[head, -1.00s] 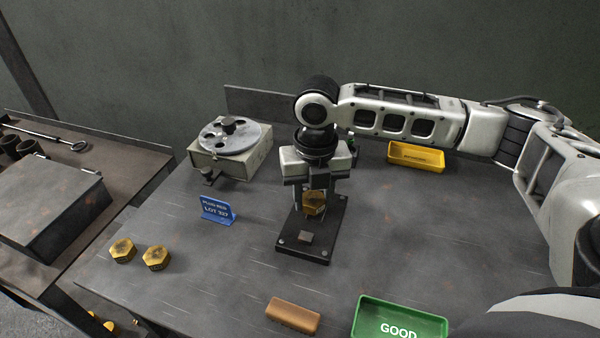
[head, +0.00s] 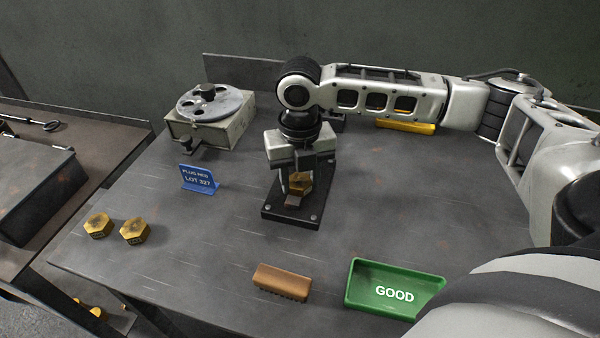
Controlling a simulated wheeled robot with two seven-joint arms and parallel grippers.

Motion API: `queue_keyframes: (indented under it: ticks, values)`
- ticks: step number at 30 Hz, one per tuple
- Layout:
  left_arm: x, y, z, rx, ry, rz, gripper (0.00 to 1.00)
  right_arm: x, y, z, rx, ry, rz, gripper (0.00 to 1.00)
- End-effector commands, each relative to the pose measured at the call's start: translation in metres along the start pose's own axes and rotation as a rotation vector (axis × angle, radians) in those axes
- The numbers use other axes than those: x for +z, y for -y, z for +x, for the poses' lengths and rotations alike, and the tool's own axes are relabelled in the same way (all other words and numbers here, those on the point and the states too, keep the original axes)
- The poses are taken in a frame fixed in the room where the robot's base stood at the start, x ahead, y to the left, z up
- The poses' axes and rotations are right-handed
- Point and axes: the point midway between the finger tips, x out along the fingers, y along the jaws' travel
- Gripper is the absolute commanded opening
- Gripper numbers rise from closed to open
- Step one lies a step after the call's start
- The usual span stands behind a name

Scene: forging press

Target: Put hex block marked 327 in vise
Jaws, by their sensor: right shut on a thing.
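My right gripper (head: 298,172) points down and is shut on a brass hex block (head: 301,184). Any mark on this block is too small to read. The gripper and block are over a black base plate (head: 270,212) with a small grey jaw piece (head: 292,201), which looks like the vise. The block appears just behind and above the grey piece; I cannot tell whether it touches the vise. My fingers hide the back of the vise. Two other brass hex blocks, one (head: 98,226) and another (head: 135,231), lie at the table's left front. My left gripper is not in view.
A blue sign (head: 198,180) reading LOT 327 stands left of the vise. A box with a round disc (head: 210,122) is behind it. A brown brush-like block (head: 282,281), a green GOOD tray (head: 352,297) and a yellow tray (head: 405,126) are around. The table's middle right is clear.

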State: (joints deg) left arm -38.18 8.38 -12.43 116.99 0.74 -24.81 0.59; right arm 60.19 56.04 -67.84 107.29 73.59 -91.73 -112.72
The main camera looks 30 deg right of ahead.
Motion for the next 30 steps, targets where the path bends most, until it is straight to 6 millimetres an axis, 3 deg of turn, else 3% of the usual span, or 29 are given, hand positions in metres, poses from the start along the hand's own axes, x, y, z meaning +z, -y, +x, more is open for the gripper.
queue_keyframes:
  ticks: [30]
  values:
    - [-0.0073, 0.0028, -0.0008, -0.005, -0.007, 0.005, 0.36, 0.0002, -0.0004, 0.0030, 0.001, 0.000, 0.000, 0.07]
